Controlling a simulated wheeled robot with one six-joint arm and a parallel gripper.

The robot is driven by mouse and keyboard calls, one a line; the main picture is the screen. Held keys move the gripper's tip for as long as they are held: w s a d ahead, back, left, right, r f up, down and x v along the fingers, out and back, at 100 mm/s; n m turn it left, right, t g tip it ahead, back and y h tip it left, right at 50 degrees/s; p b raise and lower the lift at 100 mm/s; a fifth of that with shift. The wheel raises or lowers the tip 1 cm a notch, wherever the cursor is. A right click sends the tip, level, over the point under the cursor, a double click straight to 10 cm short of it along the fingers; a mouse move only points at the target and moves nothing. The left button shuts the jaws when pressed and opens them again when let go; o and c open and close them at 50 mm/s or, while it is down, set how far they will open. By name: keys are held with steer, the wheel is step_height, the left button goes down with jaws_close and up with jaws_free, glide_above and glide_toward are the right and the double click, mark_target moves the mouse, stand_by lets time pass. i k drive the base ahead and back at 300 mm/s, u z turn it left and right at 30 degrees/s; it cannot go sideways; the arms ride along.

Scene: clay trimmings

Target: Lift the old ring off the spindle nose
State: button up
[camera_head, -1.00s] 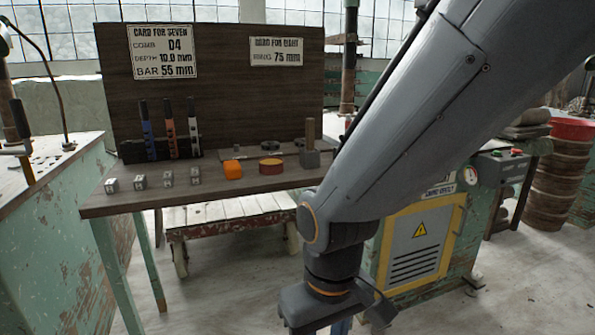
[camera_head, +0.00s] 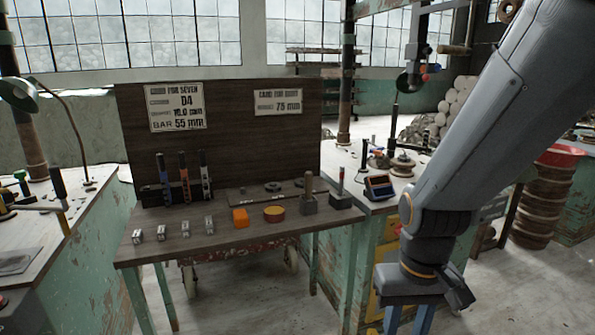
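My gripper (camera_head: 410,285) hangs from my arm at the lower right of the head view, in front of the green bench. A small round disc-like part (camera_head: 402,166) sits on the bench to the left of my arm. I cannot tell whether it is the old ring on the spindle nose. My arm hides part of the bench behind it.
A board with two cards (camera_head: 176,107) rises behind. Stacked round pieces (camera_head: 537,210) stand at the right.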

mark_target(400, 159)
steer(key=z, duration=0.35)
steer(key=i, duration=0.3)
steer(key=z, duration=1.05)
steer(key=i, duration=0.85)
steer(key=z, duration=0.5)
steer(key=i, duration=1)
steer(key=u, duration=0.7)
steer(key=i, duration=0.75)
steer(key=u, duration=1.25)
steer(key=i, duration=0.3)
steer(key=u, duration=0.25)
